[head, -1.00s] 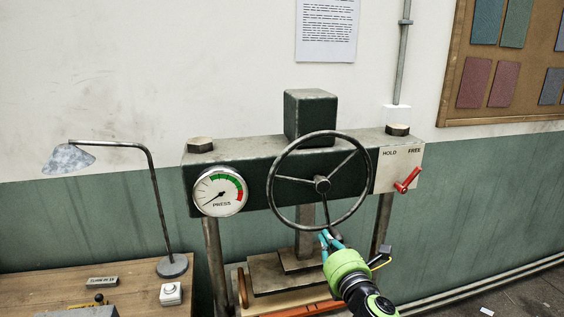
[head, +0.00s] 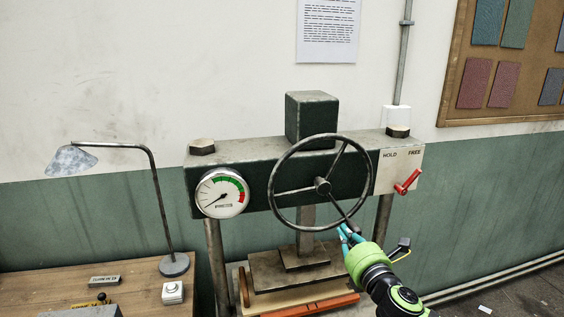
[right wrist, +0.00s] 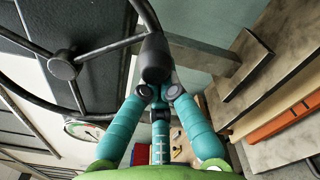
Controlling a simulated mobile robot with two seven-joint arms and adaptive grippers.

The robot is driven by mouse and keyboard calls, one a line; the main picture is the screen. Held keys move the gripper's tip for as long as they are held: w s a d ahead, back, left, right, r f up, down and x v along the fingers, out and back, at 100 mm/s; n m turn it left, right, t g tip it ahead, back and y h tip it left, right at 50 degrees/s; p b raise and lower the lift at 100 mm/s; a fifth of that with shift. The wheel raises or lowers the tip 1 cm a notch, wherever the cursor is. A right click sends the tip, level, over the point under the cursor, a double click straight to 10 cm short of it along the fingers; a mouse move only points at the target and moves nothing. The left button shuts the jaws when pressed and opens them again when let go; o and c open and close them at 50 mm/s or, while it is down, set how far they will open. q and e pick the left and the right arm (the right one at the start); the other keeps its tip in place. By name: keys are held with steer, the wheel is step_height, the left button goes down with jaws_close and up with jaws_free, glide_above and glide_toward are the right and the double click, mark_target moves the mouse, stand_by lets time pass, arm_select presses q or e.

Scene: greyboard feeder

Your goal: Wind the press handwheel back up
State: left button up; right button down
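The press handwheel (head: 322,186) is a dark three-spoked wheel on the front of the green press beam (head: 260,170). In the head view my right gripper (head: 346,231) is at the lower right of its rim. In the right wrist view my teal fingers (right wrist: 159,95) close around a dark handle knob (right wrist: 155,62) on the wheel rim. Part of the grip is hidden behind the knob. Below the wheel, the press plate (head: 272,272) sits over a wooden board and an orange bar. The gauge (head: 221,193) has its needle at the lower left. My left gripper is not in view.
A red lever (head: 407,182) on the HOLD/FREE plate, tilted toward FREE, is right of the wheel. A lamp (head: 155,200) and a white button box (head: 172,292) stand on the wooden bench at left. A press column (head: 383,222) stands behind my right gripper.

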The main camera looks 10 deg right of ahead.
steer(key=shift+d+r, duration=0.25)
steer(key=shift+d, duration=0.55)
steer(key=shift+a+f, duration=0.4)
steer(key=shift+a, duration=0.1)
steer(key=s, duration=0.9)
steer(key=shift+d, duration=0.2)
